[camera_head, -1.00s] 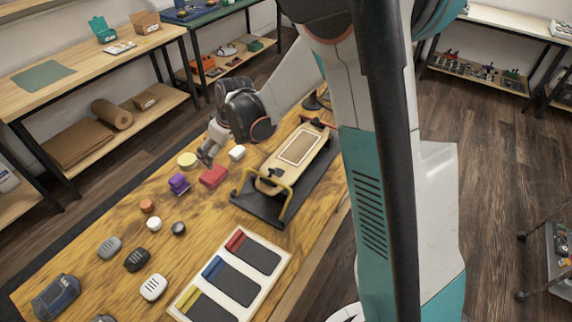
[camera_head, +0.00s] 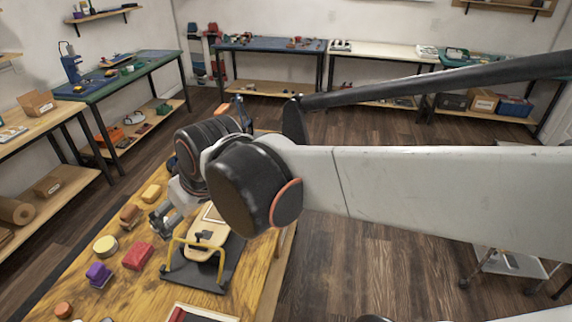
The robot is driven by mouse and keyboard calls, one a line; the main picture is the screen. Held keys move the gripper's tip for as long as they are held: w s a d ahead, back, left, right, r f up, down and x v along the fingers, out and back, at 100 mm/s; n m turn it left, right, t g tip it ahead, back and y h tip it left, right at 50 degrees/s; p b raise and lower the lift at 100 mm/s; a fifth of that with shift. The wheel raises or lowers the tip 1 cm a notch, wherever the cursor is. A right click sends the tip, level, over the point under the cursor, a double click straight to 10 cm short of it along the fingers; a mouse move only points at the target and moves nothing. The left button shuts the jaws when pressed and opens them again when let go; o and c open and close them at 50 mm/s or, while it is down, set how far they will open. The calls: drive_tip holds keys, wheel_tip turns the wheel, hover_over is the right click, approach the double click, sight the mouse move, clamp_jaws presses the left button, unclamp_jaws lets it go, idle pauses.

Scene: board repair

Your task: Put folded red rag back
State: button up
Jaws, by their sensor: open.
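The red block-like item (camera_head: 137,256), which looks like the folded red rag, lies on the wooden table between a purple item and the black stand. My gripper (camera_head: 159,229) is just beyond it and slightly right, pointing down with its fingers apart. It appears empty and clear of the red item. A white-framed tray (camera_head: 205,307) shows only its far edge at the bottom of the picture, with a red strip (camera_head: 177,315) in it. The rest of the tray is cut off.
A skateboard deck (camera_head: 204,243) sits on a black stand with a yellow clamp bar (camera_head: 200,246), close right of my gripper. A yellow round tin (camera_head: 106,246), purple item (camera_head: 98,274), brown item (camera_head: 130,213) and yellow block (camera_head: 151,193) lie left and beyond.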

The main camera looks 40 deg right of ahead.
drive_tip(key=s+d+m, duration=0.1)
drive_tip(key=s+d, duration=0.1)
drive_tip(key=s, duration=0.6)
drive_tip(key=shift+s+f+m+t+h, duration=0.2)
drive_tip(key=shift+f+m+t+h, duration=0.1)
drive_tip(key=shift+m+t, duration=0.1)
